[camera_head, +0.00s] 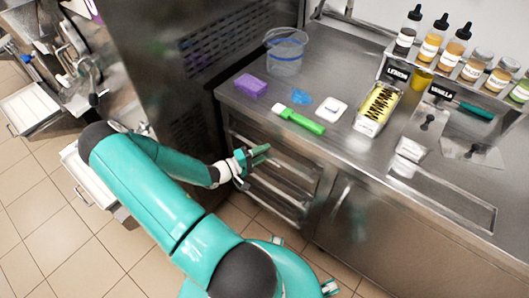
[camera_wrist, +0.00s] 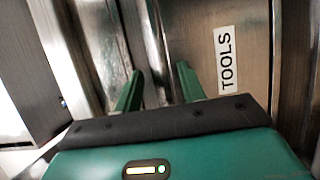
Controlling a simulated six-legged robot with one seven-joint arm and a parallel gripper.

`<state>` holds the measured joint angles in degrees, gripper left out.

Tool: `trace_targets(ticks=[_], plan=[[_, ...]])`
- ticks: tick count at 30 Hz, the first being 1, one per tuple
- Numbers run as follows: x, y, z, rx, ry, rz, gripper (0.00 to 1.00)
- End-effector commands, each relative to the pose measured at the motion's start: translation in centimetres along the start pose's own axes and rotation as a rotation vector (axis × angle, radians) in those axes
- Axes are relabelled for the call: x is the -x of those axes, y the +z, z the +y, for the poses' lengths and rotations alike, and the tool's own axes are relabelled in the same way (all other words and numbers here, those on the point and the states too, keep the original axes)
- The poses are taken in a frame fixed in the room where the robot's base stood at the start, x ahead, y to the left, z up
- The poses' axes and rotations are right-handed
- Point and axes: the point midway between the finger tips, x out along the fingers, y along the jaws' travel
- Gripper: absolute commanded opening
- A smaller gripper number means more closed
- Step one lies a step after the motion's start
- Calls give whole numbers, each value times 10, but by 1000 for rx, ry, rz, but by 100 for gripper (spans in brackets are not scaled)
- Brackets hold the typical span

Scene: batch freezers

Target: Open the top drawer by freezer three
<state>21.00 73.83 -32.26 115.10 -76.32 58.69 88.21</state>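A stack of steel drawers (camera_head: 268,184) with bar handles is set under the counter's left end. My gripper (camera_head: 262,158) is in front of the upper part of this stack. In the wrist view my two green fingers (camera_wrist: 160,85) stand apart. A shiny metal bar (camera_wrist: 155,45), likely a drawer handle, runs up between them; I cannot tell if they touch it. A steel front with a white TOOLS label (camera_wrist: 227,60) is right of the fingers. No freezer number is readable. My fingers partly hide the upper drawer in the head view.
A tall steel machine (camera_head: 205,50) stands left. Tiled floor (camera_head: 60,230) is open at left.

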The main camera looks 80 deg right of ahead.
Motion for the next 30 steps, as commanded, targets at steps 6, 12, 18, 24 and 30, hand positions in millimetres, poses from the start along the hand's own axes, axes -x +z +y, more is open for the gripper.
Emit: trace_targets(ticks=[6,12,18,24,30], plan=[[-8,0,0,0,0,1,40],[-8,0,0,0,0,0,32],[-8,0,0,0,0,0,0],[-7,0,0,0,0,1,0],[4,4,0,0,-1,2,0]])
